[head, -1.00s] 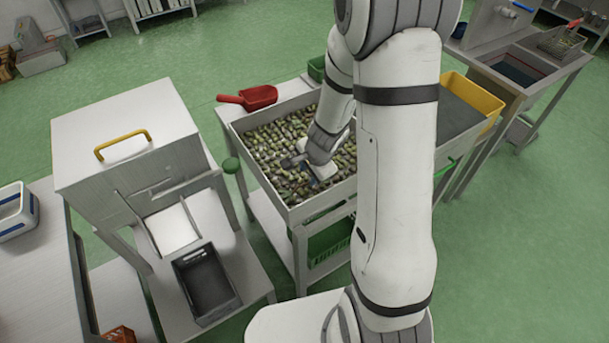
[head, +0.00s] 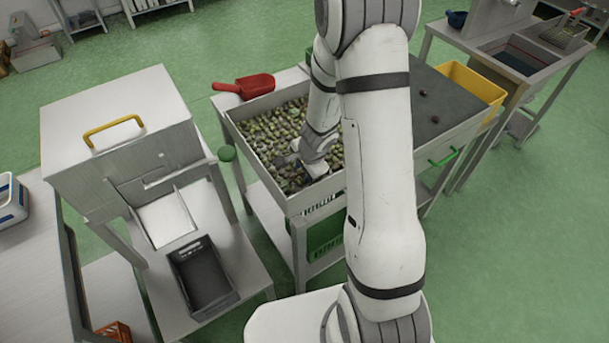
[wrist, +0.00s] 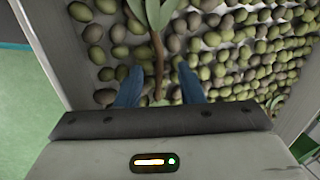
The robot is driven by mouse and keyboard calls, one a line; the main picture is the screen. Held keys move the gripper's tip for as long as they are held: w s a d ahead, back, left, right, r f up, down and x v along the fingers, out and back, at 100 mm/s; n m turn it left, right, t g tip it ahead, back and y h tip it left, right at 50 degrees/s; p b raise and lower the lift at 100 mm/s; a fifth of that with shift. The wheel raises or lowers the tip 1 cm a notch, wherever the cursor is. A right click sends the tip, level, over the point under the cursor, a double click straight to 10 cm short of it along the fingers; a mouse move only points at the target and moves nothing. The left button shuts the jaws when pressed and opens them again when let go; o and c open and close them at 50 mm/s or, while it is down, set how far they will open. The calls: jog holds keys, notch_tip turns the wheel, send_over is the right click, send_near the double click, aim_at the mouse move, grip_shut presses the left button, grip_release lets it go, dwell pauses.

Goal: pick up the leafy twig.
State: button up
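The leafy twig (wrist: 158,55) shows in the wrist view, with a brown stem and green leaves at the top edge of the picture. It lies over the olives (wrist: 240,55) in the sorting tray. My gripper (wrist: 160,80) is open, with its two blue fingers on either side of the stem's lower end and a gap to the stem on both sides. In the head view my gripper (head: 305,165) is low over the olives near the front of the tray (head: 262,180). The twig cannot be made out there.
A red scoop (head: 248,88) lies behind the tray's back left corner. A dark mat (head: 440,105) with a few dark olives and a yellow bin (head: 472,85) are to the right. A black crate (head: 203,275) sits on the stand at front left. The tray walls rise around the olives.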

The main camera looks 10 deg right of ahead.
jog(key=shift+w+f, duration=0.1)
jog(key=shift+f, duration=0.05)
jog(key=c, duration=0.6)
grip_shut()
